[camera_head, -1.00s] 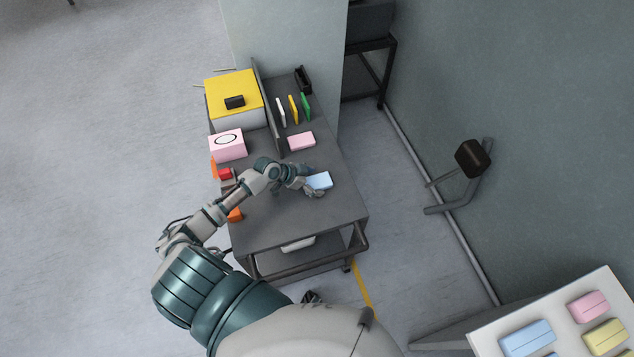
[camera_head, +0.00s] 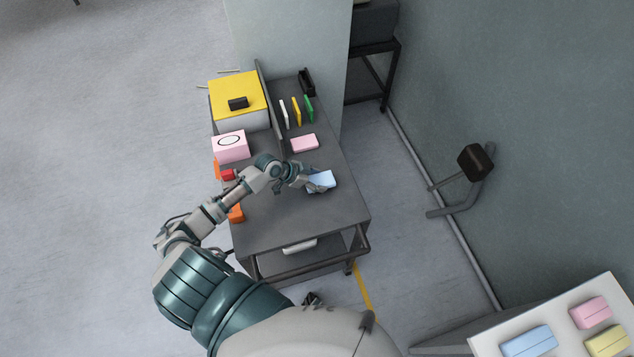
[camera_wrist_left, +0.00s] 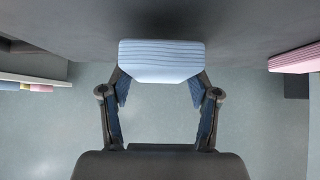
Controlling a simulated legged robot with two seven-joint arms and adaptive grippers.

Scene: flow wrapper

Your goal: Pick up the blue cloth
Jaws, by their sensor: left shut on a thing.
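The blue cloth (camera_head: 321,179) is a light blue folded block on the dark cart top in the head view. My left gripper (camera_head: 312,184) is at its left side, with fingers around it. In the left wrist view the blue cloth (camera_wrist_left: 162,60) shows a striped face between the two fingertips of my left gripper (camera_wrist_left: 160,88), which is shut on it. Whether the cloth still touches the cart top is hard to tell. My right gripper is not in view.
A pink cloth (camera_head: 304,143) lies farther back on the cart (camera_head: 290,225). A pink box (camera_head: 231,147), a yellow-topped box (camera_head: 238,90) and red and orange items stand along the left edge. The cart's front part is clear. More wrapped blocks lie on a white surface at lower right.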

